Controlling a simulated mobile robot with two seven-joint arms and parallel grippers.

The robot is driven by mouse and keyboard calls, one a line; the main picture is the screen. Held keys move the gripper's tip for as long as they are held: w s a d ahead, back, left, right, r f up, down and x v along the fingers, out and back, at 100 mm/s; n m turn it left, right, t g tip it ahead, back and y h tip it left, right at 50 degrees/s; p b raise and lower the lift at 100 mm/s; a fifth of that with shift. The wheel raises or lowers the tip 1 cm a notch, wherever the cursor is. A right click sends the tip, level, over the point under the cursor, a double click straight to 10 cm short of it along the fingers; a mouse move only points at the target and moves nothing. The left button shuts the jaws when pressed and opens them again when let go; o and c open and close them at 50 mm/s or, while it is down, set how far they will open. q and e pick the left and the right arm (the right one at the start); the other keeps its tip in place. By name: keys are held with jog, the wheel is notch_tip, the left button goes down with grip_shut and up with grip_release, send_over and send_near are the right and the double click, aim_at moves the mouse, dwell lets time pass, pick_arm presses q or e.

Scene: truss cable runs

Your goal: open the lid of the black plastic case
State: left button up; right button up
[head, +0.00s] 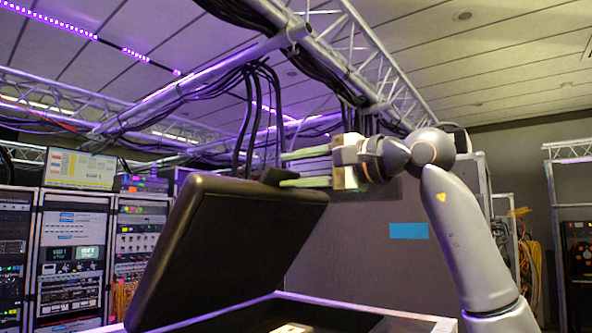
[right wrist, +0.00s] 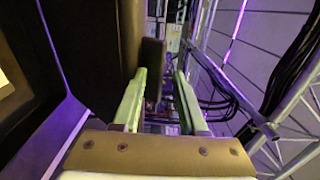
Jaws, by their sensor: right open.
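The black plastic case has its lid (head: 235,245) raised and tilted, with its lower edge at the left and its upper edge at the upper right. The case's base rim (head: 345,308) shows at the bottom of the head view. My right gripper (head: 281,170) is at the lid's upper edge, beside a small dark tab (head: 272,176). Its pale green fingers are apart. In the right wrist view the open fingers (right wrist: 160,78) point ahead, with the lid (right wrist: 92,50) to their left and the tab (right wrist: 152,62) by the left finger. Contact cannot be told. My left gripper is out of view.
A pale item (head: 290,328) lies inside the base. Equipment racks (head: 70,255) stand at the left behind the lid. Dark cables (head: 250,120) hang from the overhead truss (head: 330,50) behind the gripper. A grey panel with a blue patch (head: 408,231) stands behind the case.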

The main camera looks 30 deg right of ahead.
jog(key=s+d+r, duration=0.2)
jog(key=s+r, duration=0.5)
jog(key=r, duration=0.4)
jog(key=shift+s+d+r, duration=0.35)
jog(key=shift+d, duration=0.05)
dwell(1.0)
dwell(0.3)
jog(key=v, duration=1.2)
jog(key=shift+s, duration=0.25)
jog(key=shift+d+f, duration=0.1)
